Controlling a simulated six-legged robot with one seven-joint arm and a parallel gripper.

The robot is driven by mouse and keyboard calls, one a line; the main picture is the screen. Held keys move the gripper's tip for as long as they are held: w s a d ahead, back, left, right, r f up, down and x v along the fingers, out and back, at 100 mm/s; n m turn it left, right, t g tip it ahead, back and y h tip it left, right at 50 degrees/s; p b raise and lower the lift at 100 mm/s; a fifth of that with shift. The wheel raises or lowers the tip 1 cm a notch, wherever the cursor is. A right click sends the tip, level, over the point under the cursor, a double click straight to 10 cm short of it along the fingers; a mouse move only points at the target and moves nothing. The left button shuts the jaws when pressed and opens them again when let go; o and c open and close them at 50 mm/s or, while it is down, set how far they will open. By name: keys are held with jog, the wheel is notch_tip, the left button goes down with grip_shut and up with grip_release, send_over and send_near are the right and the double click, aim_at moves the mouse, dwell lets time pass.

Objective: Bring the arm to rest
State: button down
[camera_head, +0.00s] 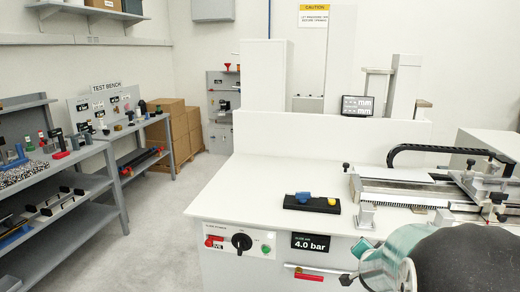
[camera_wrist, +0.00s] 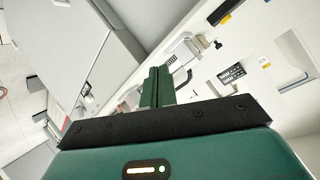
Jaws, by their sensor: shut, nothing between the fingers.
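My gripper (camera_wrist: 157,76) shows in the wrist view, its two green fingers pressed together with nothing between them. The fingers point toward white bench panels, seen tilted. Part of my arm, green and black, fills the lower right corner of the head view, close to the front of the white bench (camera_head: 262,185). I cannot make out the fingertips in the head view. I cannot tell how far the fingers are from the bench.
A black block with blue and yellow parts (camera_head: 312,203) lies on the bench top. A rail machine with a black cable chain (camera_head: 440,152) stands to its right. A display (camera_head: 357,106) stands behind. Grey shelves (camera_head: 65,195) stand at left; open floor lies between.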

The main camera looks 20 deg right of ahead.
jog(key=s+a+r+n+y, duration=0.1)
jog(key=a+r+n+y, duration=0.15)
jog(key=a, duration=0.45)
jog(key=s+a+r+n+y, duration=0.1)
jog(key=a+r+n+y, duration=0.15)
jog(key=a, duration=0.45)
jog(key=s+a+r+n+g+y, duration=0.2)
jog(key=s+a+n, duration=0.6)
jog(key=s+a, duration=0.9)
notch_tip(320, 180, up, 2)
jog(key=shift+s+a+n+g+y, duration=0.25)
jog(key=shift+s+n+g+y, duration=0.15)
jog(key=shift+g, duration=0.8)
jog(key=shift+d, duration=0.15)
